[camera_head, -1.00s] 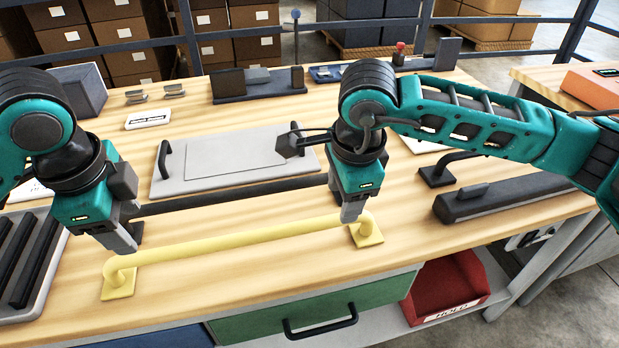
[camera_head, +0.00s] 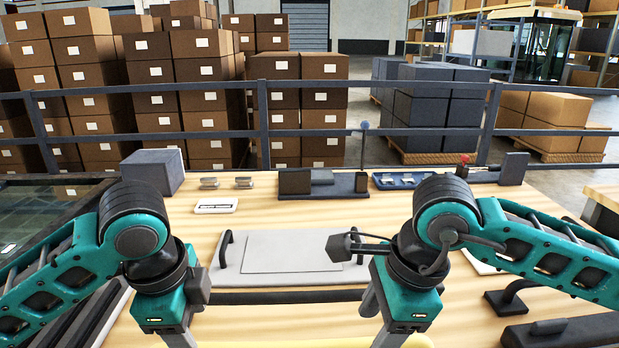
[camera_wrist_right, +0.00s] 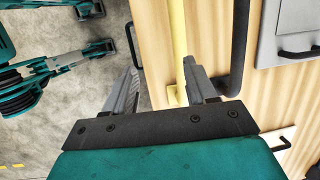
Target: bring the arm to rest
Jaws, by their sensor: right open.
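My right gripper (camera_head: 395,328) is at the bottom of the head view, above the near part of the wooden bench top. In the right wrist view its two fingers (camera_wrist_right: 163,82) stand apart with nothing held between them.
A grey panel with black handles (camera_head: 235,265) lies on the bench behind the grippers. A dark box (camera_head: 153,170) stands at the back left. A black bar-shaped unit (camera_head: 570,330) lies at the right. A railing (camera_head: 390,131) and stacked cartons stand beyond the bench.

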